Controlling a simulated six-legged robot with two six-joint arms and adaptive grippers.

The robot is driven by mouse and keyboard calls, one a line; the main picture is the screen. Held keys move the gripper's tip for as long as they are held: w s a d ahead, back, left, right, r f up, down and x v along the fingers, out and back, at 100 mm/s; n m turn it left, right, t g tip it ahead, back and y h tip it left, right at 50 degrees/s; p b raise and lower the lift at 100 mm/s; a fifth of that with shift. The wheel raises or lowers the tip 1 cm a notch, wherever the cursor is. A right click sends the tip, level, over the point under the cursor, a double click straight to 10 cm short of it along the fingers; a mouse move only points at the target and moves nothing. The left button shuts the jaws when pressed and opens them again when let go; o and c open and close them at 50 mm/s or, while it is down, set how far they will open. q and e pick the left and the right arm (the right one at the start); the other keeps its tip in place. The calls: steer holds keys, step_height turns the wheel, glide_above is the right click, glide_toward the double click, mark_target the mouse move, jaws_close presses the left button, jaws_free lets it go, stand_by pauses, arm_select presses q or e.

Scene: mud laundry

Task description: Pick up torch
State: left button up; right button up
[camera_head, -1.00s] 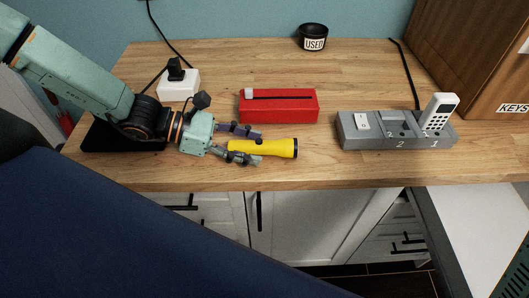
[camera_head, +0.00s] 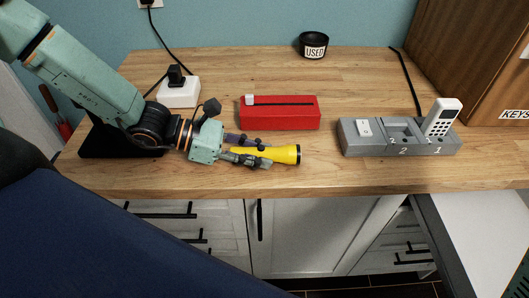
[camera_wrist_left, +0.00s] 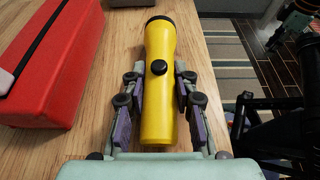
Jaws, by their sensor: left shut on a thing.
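The yellow torch (camera_head: 285,154) lies on the wooden counter, its black-rimmed wide end pointing right. My left gripper (camera_head: 262,154) reaches in from the left with a finger on each side of the torch's body and is shut on it. In the left wrist view the torch (camera_wrist_left: 158,105) runs lengthwise between the two fingers, its black button facing up. I cannot tell a gap between torch and counter.
A red box with a slider (camera_head: 279,113) stands just behind the torch. A grey numbered dock (camera_head: 375,146) with a white handset (camera_head: 443,117) is to the right. A white socket block (camera_head: 179,93) and a black "USED" cup (camera_head: 313,46) stand farther back. The counter's front edge is close.

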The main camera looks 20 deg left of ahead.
arm_select(q)
steer(key=shift+s+a, duration=0.1)
jaws_close()
